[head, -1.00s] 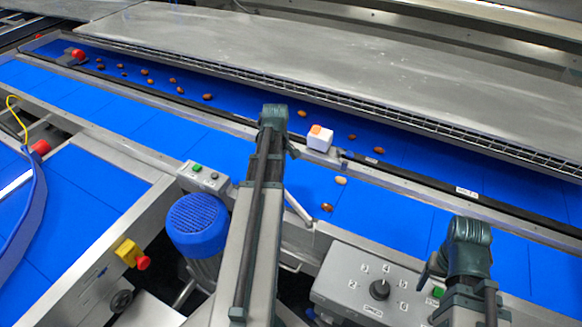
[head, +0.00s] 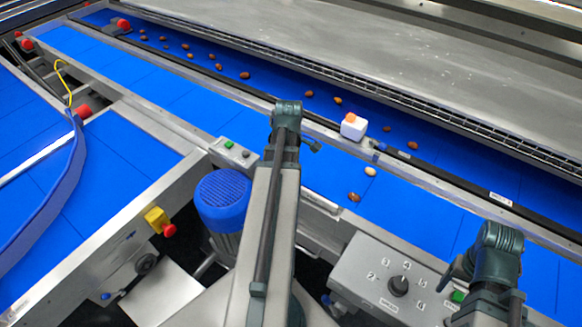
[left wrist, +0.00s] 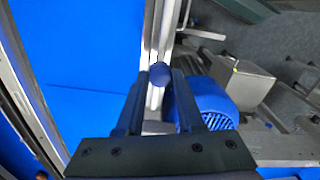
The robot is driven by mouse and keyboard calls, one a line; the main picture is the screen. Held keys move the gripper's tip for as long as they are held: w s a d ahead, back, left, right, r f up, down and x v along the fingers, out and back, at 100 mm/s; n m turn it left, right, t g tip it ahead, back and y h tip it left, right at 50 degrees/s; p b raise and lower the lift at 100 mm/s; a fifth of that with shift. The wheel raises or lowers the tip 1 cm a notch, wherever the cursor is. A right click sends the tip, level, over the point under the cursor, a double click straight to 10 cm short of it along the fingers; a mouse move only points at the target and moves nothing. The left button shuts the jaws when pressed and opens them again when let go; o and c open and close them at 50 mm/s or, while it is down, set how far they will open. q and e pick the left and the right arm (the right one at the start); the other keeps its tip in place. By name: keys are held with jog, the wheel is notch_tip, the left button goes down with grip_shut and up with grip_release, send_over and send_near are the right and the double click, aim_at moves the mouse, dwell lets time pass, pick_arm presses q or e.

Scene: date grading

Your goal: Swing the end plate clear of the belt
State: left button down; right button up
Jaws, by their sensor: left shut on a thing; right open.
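My left gripper (left wrist: 160,78) is shut on a dark blue round knob (left wrist: 160,72) in the left wrist view. A narrow pale metal strip (left wrist: 166,35) runs up from the knob beside a blue belt (left wrist: 90,55). I cannot tell how much of the strip is the end plate and how much is frame. In the head view the left arm (head: 270,200) reaches to the near edge of the middle blue belt (head: 130,80); its fingers and the end plate do not show clearly there. My right gripper (head: 457,276) is open, low at the right, partly hidden by its arm.
Several dates lie on the far belt (head: 450,163); two lie on the middle belt near its frame. A blue motor (head: 222,195), a dial box (head: 385,265) and a yellow-and-red stop button (head: 158,221) stand in front. A white box (head: 353,128) sits on the divider.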

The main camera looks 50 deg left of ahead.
pick_arm(q)
jog(key=shift+s+d, duration=0.1)
jog(key=shift+s, duration=0.05)
jog(key=c, duration=0.5)
grip_release()
jog(key=shift+r, duration=0.1)
pick_arm(e)
jog(key=shift+r, duration=0.1)
pick_arm(q)
notch_tip(320, 180, up, 14)
jog(key=p, duration=1.3)
jog(key=shift+f+p, duration=0.2)
jog(key=shift+p, duration=0.2)
pick_arm(e)
notch_tip(320, 180, up, 14)
jog(key=shift+f, duration=0.25)
